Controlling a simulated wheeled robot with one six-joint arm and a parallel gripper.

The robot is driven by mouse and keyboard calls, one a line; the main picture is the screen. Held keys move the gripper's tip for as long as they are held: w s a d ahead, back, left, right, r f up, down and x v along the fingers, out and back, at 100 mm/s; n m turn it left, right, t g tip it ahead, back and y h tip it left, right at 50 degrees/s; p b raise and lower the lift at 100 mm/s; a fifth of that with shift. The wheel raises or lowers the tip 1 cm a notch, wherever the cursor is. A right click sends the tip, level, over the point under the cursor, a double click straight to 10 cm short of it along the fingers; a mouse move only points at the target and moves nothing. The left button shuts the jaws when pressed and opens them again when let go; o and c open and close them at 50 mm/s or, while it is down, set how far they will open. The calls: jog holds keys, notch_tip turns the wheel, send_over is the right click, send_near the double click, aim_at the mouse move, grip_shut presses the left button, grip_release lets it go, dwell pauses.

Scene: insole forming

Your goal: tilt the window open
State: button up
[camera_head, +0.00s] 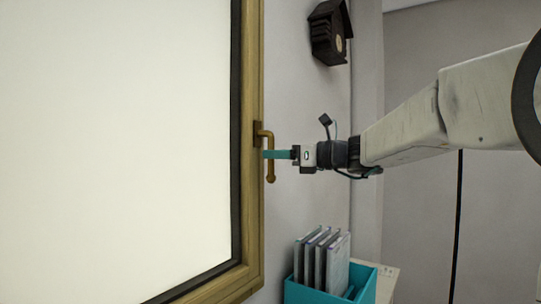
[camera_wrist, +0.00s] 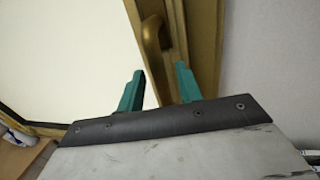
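The window (camera_head: 120,140) fills the left of the head view, with a pale pane and a wooden frame (camera_head: 252,60). Its brass handle (camera_head: 270,174) sits on the frame's right side, with the grip pointing down. My gripper (camera_head: 264,154) reaches in from the right, and its teal finger crosses in front of the handle's grip. In the wrist view my gripper (camera_wrist: 159,68) has its two teal fingers apart, with the handle (camera_wrist: 154,45) showing between them. Gaps show beside the handle, so the fingers do not look closed on it. Whether either finger touches it I cannot tell.
A dark birdhouse-like box (camera_head: 330,32) hangs on the wall above my arm. Below, a teal bin (camera_head: 330,292) holds several upright thin items (camera_head: 322,260) on a pale surface (camera_head: 386,280). The wall between handle and bin is clear.

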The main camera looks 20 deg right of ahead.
jog(key=shift+x, duration=0.95)
grip_shut()
jog(key=shift+a, duration=0.15)
